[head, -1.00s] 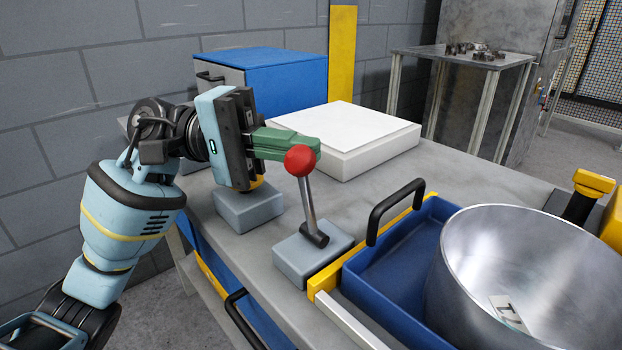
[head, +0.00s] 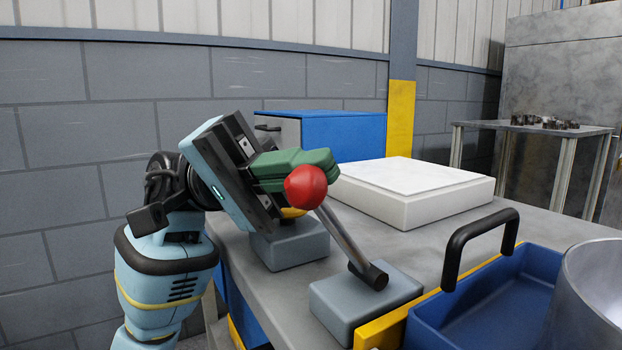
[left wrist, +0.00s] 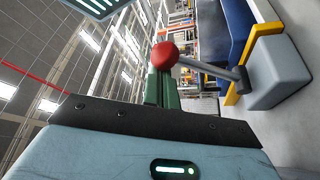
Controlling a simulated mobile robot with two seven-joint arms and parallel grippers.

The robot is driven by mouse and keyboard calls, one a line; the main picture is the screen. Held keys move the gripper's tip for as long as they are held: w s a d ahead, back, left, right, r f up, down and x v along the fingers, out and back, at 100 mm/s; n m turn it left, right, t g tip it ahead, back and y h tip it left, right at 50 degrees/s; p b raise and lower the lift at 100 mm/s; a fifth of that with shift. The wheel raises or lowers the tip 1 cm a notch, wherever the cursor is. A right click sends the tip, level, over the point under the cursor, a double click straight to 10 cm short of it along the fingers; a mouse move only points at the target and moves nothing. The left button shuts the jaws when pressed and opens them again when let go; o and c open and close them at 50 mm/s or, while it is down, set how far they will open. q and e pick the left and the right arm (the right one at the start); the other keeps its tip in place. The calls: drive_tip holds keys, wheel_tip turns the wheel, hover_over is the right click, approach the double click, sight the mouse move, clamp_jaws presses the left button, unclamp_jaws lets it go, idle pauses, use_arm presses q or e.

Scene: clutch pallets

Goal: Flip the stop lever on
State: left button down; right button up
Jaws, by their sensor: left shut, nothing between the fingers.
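The stop lever is a metal rod (head: 343,238) with a red ball knob (head: 306,187), pivoted on a grey block (head: 366,297) at the table's near edge. In the head view the rod leans left, toward my left gripper. My left gripper (head: 300,172) has green fingers, shut and empty, right behind the red knob. In the left wrist view the red knob (left wrist: 165,56) overlaps the tips of the green fingers (left wrist: 163,88). They look to be touching or nearly so. The rod (left wrist: 205,68) runs right to its block (left wrist: 277,73). My right gripper is not in view.
A second grey block (head: 290,245) with a yellow part on it sits below my left gripper. A white box (head: 410,190) and a blue cabinet (head: 340,135) stand behind. A blue tray (head: 490,300) with a black handle and a metal bowl (head: 590,300) are at right.

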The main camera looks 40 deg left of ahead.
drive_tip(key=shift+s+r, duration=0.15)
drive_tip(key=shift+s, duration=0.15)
use_arm(q)
drive_tip(key=v, duration=0.8)
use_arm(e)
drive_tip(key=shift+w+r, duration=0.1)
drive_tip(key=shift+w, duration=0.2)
use_arm(q)
drive_tip(key=shift+d, duration=0.1)
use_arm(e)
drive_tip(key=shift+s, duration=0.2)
